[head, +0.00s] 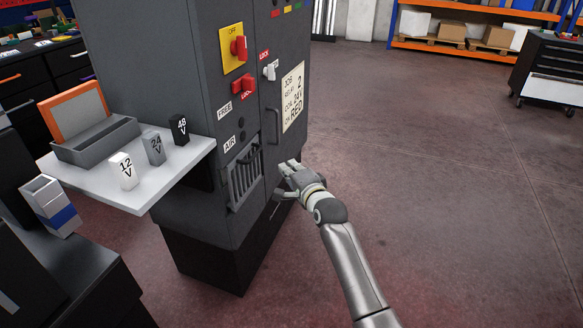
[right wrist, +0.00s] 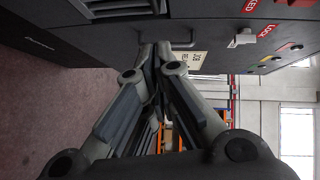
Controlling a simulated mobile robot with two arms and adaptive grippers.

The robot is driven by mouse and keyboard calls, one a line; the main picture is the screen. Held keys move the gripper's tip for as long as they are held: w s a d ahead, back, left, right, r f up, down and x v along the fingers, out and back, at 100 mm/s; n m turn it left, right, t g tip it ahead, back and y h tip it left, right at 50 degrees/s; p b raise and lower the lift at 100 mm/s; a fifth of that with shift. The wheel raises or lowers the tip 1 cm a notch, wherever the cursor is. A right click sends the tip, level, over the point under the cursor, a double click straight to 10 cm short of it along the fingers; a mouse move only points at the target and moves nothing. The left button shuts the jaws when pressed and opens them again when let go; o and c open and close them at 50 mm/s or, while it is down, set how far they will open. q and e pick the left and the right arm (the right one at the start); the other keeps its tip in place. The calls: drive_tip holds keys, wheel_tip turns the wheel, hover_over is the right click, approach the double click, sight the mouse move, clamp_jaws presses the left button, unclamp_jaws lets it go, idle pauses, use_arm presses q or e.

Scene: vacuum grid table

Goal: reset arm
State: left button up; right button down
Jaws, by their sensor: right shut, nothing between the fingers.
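My right arm (head: 350,265) reaches up from the bottom of the head view. My right gripper (head: 285,178) is beside the lower front of the grey cabinet (head: 150,60), close to its door edge and below the door handle. In the right wrist view the fingers of the right gripper (right wrist: 153,50) come together at the tips, with nothing held between them. The cabinet front (right wrist: 200,35) lies beyond the fingertips there. I cannot tell whether the gripper touches the cabinet. My left gripper is not in view.
A white shelf (head: 85,190) on the cabinet's left holds blocks marked 12 V (head: 124,171), 24 V (head: 153,148) and 48 V (head: 180,129) and a grey tray (head: 98,142). The cabinet has a door handle (head: 273,127) and red switches. Open floor (head: 450,180) lies to the right.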

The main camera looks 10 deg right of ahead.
drive_tip(key=s+d+f+n+g+h, duration=0.1)
drive_tip(key=s+f+n+g, duration=0.45)
drive_tip(key=s+f, duration=1)
drive_tip(key=s+d+f+n+g+h, duration=0.15)
drive_tip(key=s+f+n+g, duration=0.35)
drive_tip(key=s+f, duration=1.05)
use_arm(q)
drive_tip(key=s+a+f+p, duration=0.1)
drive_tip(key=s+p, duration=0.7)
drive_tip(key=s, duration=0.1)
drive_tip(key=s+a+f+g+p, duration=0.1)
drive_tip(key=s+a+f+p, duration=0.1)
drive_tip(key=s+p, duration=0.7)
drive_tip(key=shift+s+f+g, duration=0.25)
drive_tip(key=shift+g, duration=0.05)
use_arm(e)
drive_tip(key=s+d+f+n+g, duration=0.1)
drive_tip(key=s+f+n, duration=0.1)
drive_tip(key=s, duration=0.9)
drive_tip(key=s+d+f+n+g, duration=0.2)
drive_tip(key=s+f, duration=0.3)
drive_tip(key=s, duration=0.7)
drive_tip(key=s+d+f+n+g, duration=0.1)
drive_tip(key=s+f, duration=0.3)
drive_tip(key=s, duration=0.8)
drive_tip(key=shift+d+n+g, duration=0.35)
drive_tip(key=shift+d+n, duration=0.25)
drive_tip(key=shift+n, duration=0.05)
